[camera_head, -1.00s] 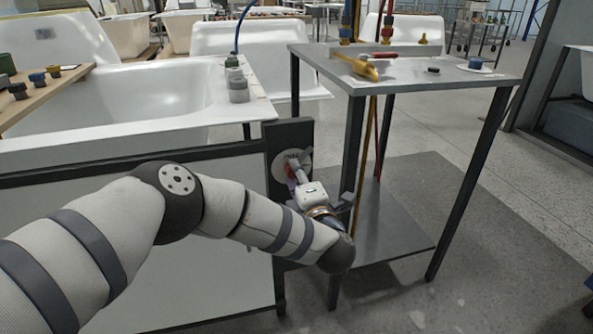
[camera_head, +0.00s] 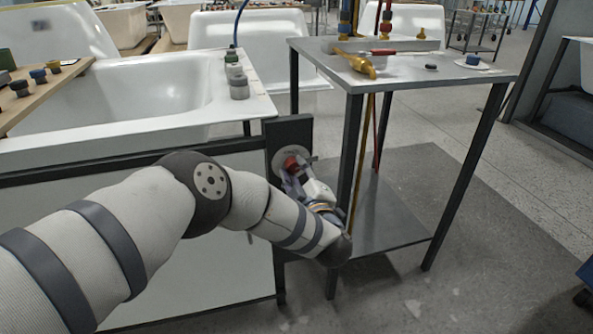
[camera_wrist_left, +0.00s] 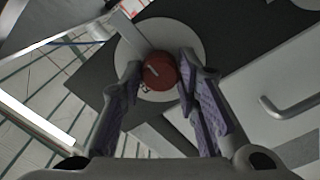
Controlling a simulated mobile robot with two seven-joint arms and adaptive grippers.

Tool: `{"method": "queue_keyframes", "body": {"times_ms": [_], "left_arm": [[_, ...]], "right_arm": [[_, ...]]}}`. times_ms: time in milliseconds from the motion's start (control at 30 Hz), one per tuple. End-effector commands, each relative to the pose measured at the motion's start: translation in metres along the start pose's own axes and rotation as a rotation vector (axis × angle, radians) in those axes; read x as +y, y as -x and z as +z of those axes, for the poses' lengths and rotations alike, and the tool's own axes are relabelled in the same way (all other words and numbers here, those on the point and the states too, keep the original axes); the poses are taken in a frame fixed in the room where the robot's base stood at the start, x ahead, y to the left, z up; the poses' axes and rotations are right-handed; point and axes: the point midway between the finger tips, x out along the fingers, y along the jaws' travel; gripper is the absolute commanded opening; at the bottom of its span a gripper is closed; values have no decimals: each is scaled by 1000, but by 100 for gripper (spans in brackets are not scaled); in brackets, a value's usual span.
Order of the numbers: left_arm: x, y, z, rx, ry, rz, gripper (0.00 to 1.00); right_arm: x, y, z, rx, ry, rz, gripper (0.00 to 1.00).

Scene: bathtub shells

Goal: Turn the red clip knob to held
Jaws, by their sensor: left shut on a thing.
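The red clip knob (camera_head: 291,162) sits on a round pale disc on a dark upright panel (camera_head: 290,133) at the end of the tub frame. In the left wrist view the knob (camera_wrist_left: 159,71) is round and dark red with a short pale mark, on the white disc (camera_wrist_left: 135,45). My left gripper (camera_head: 293,174) reaches the knob from below right. Its purple-padded fingers, seen in the left wrist view (camera_wrist_left: 160,82), are shut on the knob, one on each side. Lettering on the disc is mostly hidden and too small to read. My right gripper is out of view.
A grey metal table (camera_head: 400,72) stands right of the panel, close to my left wrist, with a brass tool (camera_head: 355,64) on top. A bar handle (camera_wrist_left: 292,106) shows in the wrist view.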

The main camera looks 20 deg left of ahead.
Motion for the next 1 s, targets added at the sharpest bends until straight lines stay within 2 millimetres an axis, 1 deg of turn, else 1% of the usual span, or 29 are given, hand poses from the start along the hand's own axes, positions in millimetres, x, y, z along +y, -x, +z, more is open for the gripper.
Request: {"method": "queue_keyframes", "body": {"times_ms": [233,633,667,700,733,767,1000], "left_arm": [[0,0,-1,2,-42,-1,1],[0,0,-1,2,-47,-1,1],[0,0,-1,2,-47,-1,31],[0,0,-1,2,-47,0,40],[0,0,-1,2,-47,0,47],[0,0,0,2,-46,0,49],[0,0,0,1,-46,0,49]], "right_arm": [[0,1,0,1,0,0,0],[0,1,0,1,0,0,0],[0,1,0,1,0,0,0],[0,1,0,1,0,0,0],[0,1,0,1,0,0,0],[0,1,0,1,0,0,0],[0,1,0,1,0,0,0]]}}
